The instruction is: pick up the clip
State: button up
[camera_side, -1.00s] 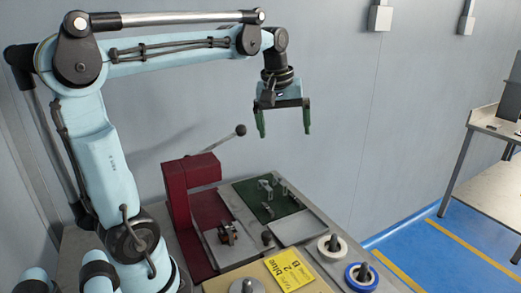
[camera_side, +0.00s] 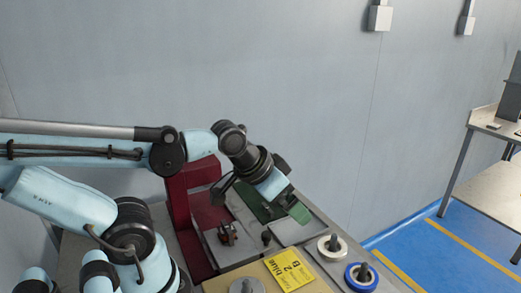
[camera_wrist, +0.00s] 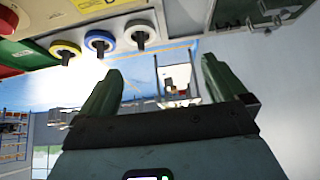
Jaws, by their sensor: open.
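My gripper (camera_side: 291,190) is open and empty, tilted over the green mat (camera_side: 247,197) in the side view. Its two green fingers also show spread apart in the wrist view (camera_wrist: 161,68), with nothing between them. In the side view the arm and gripper hide most of the mat and the small grey metal parts on it. In the wrist view small grey parts (camera_wrist: 268,8) show on the dark mat at the upper right edge. I cannot tell which of them is the clip.
A red press-like stand (camera_side: 182,200) rises left of the mat. A yellow card (camera_side: 289,270), a white spool (camera_side: 332,247) and a blue-rimmed spool (camera_side: 361,276) are at the front. A wall stands behind.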

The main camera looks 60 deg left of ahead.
jog(key=w+a+f+g, duration=0.1)
jog(key=w+a+g, duration=0.3)
jog(key=a, duration=0.8)
jog(key=w+a+f+g, duration=0.1)
jog(key=w+a+g, duration=0.25)
jog(key=a, duration=0.75)
notch_tip(320, 180, down, 11)
jog(key=shift+w+d+f, duration=0.1)
jog(key=shift+w+f, duration=0.05)
jog(key=shift+c, duration=0.5)
jog(key=c, duration=0.9)
